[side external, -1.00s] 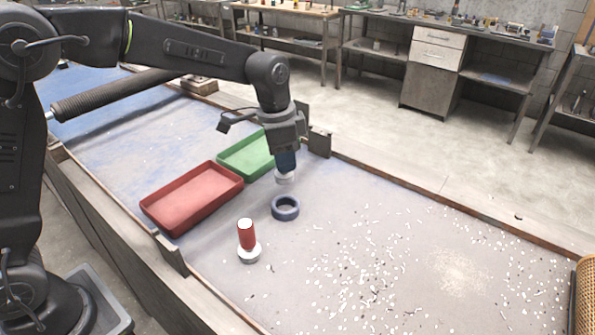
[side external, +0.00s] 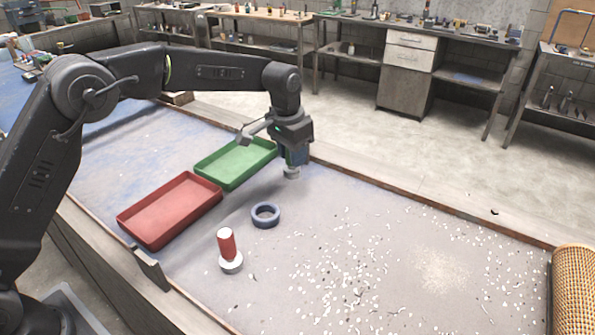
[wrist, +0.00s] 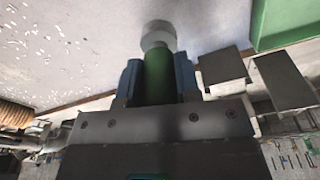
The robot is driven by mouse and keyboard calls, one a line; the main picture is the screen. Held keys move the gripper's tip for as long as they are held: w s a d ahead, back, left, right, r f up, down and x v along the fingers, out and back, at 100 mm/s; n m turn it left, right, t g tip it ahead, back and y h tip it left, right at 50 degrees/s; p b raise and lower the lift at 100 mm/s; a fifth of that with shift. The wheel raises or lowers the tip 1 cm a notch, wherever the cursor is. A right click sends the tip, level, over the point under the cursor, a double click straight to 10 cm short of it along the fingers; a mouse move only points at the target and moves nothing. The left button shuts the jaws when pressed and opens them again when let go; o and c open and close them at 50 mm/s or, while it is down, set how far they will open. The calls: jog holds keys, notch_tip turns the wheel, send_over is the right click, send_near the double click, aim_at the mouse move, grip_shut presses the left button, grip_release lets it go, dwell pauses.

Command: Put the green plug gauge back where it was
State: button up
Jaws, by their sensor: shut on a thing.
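The green plug gauge has a green handle and a pale grey round end; in the wrist view its handle (wrist: 158,75) sits between the two blue fingers of my gripper (wrist: 158,82). My gripper (side external: 294,157) is shut on it in the side view, with the grey end (side external: 292,173) of the gauge pointing down. The gauge is upright over the table, right of the green tray and behind the blue ring (side external: 265,224). I cannot tell whether its end touches the table. The ring lies flat and looks empty.
A red plug gauge (side external: 227,244) stands on its grey end in front of the ring. A red tray (side external: 170,237) and a green tray (side external: 232,181) lie at left. White scraps (side external: 355,265) litter the table at right. A woven tube (side external: 573,300) stands at the right edge.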

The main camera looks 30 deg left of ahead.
aim_at(298, 169)
jog(key=shift+w+d+f, duration=0.15)
jog(key=shift+d+f, duration=0.2)
jog(key=shift+d, duration=0.25)
jog(key=shift+f, duration=1.95)
jog(key=shift+f, duration=0.1)
jog(key=o, duration=1)
jog(key=shift+f, duration=0.1)
